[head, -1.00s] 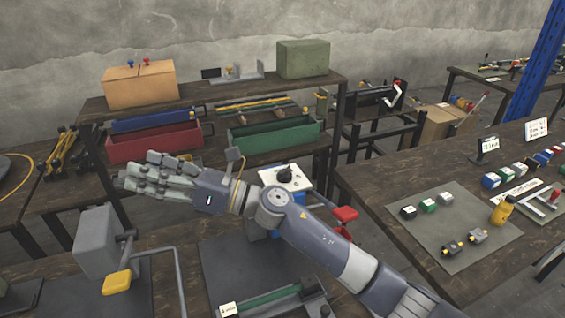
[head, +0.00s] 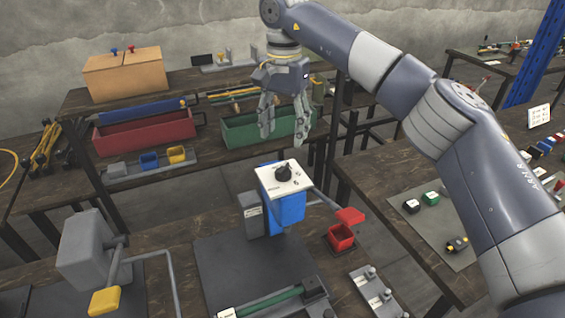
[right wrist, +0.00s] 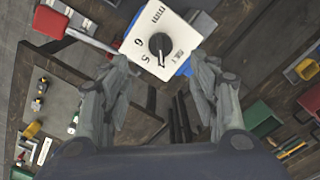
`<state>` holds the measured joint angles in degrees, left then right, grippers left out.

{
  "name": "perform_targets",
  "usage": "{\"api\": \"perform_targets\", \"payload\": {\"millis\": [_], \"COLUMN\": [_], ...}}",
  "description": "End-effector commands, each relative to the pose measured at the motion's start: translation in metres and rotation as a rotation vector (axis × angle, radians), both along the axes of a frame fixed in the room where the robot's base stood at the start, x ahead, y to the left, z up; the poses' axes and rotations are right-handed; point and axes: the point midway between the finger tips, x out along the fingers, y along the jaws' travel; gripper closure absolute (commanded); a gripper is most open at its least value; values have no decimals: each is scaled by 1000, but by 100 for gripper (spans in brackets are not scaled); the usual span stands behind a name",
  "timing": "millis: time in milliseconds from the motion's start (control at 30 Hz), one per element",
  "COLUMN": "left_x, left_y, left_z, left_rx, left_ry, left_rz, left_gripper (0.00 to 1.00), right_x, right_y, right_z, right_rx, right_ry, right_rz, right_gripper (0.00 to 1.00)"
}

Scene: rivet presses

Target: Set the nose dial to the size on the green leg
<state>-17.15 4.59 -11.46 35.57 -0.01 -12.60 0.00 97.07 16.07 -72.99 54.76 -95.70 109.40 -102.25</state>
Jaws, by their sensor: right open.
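The nose dial is a black knob (head: 284,173) on a white plate with printed figures, on top of a blue press head (head: 290,208). It also shows in the right wrist view (right wrist: 160,46), where a 5 and a 6 are legible; which mark the knob points at is unclear. My right gripper (head: 286,128) is open and empty, fingers pointing down, above the dial and apart from it. In the right wrist view the dial lies between and beyond the fingers (right wrist: 158,64). A green bar (head: 268,303), seemingly the green leg, lies on the dark mat; its white tag (head: 227,313) is too small to read.
A red-padded lever (head: 348,216) and a red bin (head: 341,238) stand right of the press. A grey press with a yellow pad (head: 104,301) stands left. Red (head: 145,134) and green (head: 245,130) trays lie on the bench behind.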

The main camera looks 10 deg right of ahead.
Motion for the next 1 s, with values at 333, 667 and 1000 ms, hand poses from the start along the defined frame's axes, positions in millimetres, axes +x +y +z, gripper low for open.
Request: {"api": "perform_targets", "payload": {"millis": [333,667,1000], "left_x": [-2,-2,-2], "left_y": [0,0,0], "left_z": [17,29,29], "left_rx": [0,0,0], "left_ry": [3,3,3], "left_rz": [0,0,0], "left_gripper": [61,61,61], "right_x": [-2,-1,-1], "right_y": [0,1,1], "right_z": [-56,-101,-106], "right_rx": [1,2,3], "right_ry": [7,5,2], "right_rz": [2,2,2], "right_gripper": [45,45,45]}}
